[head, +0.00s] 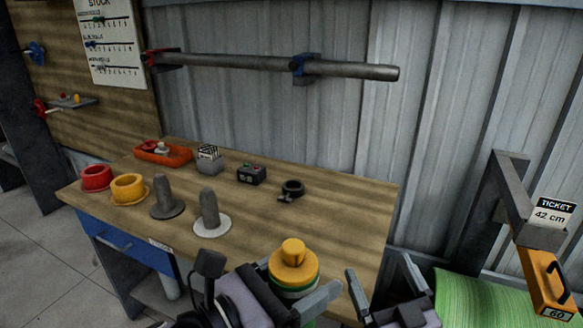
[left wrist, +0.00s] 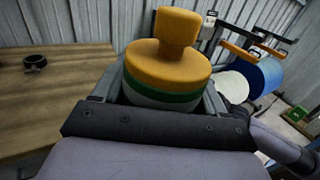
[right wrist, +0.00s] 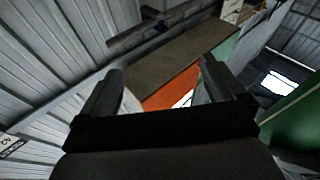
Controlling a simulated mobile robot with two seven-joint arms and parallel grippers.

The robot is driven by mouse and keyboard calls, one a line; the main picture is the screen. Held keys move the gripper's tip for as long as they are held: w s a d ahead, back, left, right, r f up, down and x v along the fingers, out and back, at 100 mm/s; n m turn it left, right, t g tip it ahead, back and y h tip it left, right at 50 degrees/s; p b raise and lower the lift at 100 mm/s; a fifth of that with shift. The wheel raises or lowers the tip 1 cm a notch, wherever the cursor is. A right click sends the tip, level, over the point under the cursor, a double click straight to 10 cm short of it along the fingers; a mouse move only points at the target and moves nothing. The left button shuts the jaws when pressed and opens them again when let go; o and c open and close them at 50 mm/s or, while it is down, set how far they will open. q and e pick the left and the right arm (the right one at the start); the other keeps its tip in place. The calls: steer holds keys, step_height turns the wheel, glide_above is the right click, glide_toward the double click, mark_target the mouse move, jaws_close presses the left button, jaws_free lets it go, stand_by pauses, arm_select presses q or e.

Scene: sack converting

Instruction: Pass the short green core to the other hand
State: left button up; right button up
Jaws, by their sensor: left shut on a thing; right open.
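My left gripper (head: 288,292) is shut on the short green core (head: 298,288), in front of the bench's near right corner. The core shows as a green band with a pale band below it, and a yellow flanged plug (head: 293,263) sits on its top. In the left wrist view the green band (left wrist: 165,98) lies between the fingers, under the plug's wide yellow disc (left wrist: 168,66); its lower part is hidden. My right gripper (head: 383,283) is open and empty, just right of the core and apart from it. The right wrist view shows nothing between its fingers (right wrist: 162,85).
The bench (head: 335,215) holds red (head: 96,178) and yellow (head: 130,188) flanged pieces, two grey posts (head: 209,210), an orange tray (head: 163,155), a button box (head: 251,174) and a black ring (head: 292,188). At right are a green roll (head: 485,300) and a ticket post (head: 510,190).

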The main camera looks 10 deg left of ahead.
steer(key=s+a+r+n+g+y, duration=0.2)
steer(key=a+r+n+g+y, duration=0.6)
steer(key=r+n, duration=0.3)
steer(key=s+a+r+n+g+y, duration=0.3)
steer(key=a+r+n+g+y, duration=0.5)
steer(key=r, duration=0.5)
steer(key=s+a+r+n+g+h, duration=0.2)
steer(key=s+a+n+g+h, duration=0.2)
steer(key=s+n+g+h, duration=0.4)
steer(key=s+a+r+n+g+h, duration=0.35)
steer(key=s+a+n+h, duration=0.2)
steer(key=n, duration=0.35)
steer(key=m+t+h, duration=0.9)
steer(key=m+h, duration=0.1)
steer(key=h, duration=0.3)
glide_above(292, 245)
steer(key=shift+y, duration=0.25)
step_height(292, 245, down, 5)
steer(key=shift+f, duration=0.1)
step_height(292, 245, down, 12)
steer(key=shift+r, duration=0.15)
